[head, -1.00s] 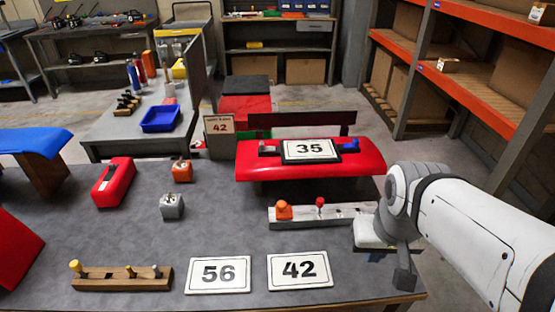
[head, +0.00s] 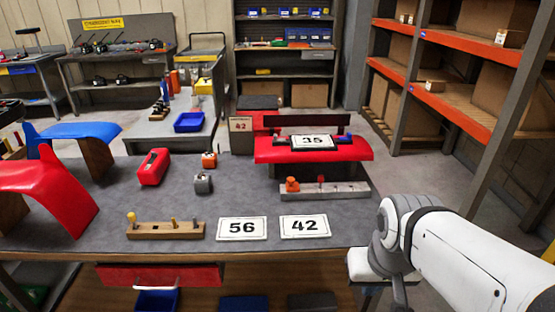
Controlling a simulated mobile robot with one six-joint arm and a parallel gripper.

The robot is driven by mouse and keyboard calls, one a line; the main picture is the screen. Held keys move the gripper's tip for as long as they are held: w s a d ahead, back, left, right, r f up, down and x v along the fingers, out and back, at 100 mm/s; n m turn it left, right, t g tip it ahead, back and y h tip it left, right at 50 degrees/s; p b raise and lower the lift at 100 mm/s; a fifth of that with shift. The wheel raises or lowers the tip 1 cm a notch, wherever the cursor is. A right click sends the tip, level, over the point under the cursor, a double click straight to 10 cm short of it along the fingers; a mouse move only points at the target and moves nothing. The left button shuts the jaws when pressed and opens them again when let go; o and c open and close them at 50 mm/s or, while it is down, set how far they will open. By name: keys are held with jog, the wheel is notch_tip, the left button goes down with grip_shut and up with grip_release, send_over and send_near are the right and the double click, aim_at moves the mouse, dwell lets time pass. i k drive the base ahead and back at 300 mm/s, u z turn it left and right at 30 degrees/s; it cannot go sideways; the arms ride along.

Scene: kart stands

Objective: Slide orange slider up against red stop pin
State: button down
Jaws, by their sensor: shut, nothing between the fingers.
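The orange slider (head: 292,185) sits near the left end of a pale grey rail (head: 345,190) on the grey table. The red stop pin (head: 321,179) stands upright on the rail to the right of the slider. A gap shows between slider and pin. My arm (head: 455,255) reaches in from the lower right, with its grey joint to the right of the table and clear of the rail. I cannot make out any gripper fingers.
Behind the rail is a red stand (head: 265,150) with a card reading 35 (head: 313,142). Cards 56 (head: 242,230) and 42 (head: 305,227) lie in front. A wooden block with pegs (head: 160,231) is at the front left. Bare table lies left of the rail.

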aim_at(291, 186)
jog(key=u, duration=0.15)
jog(key=i, duration=1)
